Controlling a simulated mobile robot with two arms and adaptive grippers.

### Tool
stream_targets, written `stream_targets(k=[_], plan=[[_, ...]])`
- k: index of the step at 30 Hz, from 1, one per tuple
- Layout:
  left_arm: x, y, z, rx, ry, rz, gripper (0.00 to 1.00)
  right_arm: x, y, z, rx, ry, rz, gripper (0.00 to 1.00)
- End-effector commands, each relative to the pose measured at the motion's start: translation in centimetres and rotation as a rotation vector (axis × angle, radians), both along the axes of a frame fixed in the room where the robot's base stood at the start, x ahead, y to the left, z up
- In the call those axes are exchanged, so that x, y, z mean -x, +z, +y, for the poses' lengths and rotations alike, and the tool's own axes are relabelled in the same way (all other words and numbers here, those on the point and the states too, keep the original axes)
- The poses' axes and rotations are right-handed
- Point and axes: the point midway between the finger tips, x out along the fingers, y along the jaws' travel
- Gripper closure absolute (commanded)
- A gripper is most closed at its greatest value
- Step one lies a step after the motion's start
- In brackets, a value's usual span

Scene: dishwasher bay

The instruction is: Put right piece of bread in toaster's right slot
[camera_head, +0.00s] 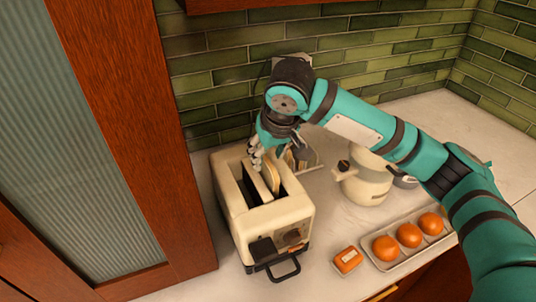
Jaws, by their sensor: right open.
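The cream toaster (238,222) stands on the counter beside the wooden cabinet, its black lever and handle facing the front. Its left slot looks dark and empty. A slice of bread (271,178) stands upright at the right slot, its upper part showing; how deep it sits is hard to tell. My right gripper (262,160) is open above the back of the toaster, close to the bread's top; whether its fingers touch the bread is unclear. My left gripper is not in view.
A cream pot (364,186) is to the right. Green tiled walls close the back.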

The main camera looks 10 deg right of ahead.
Motion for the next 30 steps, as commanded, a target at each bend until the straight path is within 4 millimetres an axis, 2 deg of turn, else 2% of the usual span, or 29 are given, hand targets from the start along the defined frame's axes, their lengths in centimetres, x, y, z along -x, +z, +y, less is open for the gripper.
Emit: stream_targets(k=[9,15,21,30], plan=[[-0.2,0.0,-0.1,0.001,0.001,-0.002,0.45,2.4,6.1,-0.4,-0.001,0.002,-0.006,0.57],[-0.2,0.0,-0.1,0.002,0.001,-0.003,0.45,3.6,9.1,-0.7,-0.001,0.0,-0.003,0.57],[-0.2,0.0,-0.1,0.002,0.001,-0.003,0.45,4.2,10.3,-0.8,0.001,0.001,-0.002,0.57],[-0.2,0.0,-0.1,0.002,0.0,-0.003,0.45,4.2,10.3,-0.8,0.001,0.001,-0.001,0.57]])
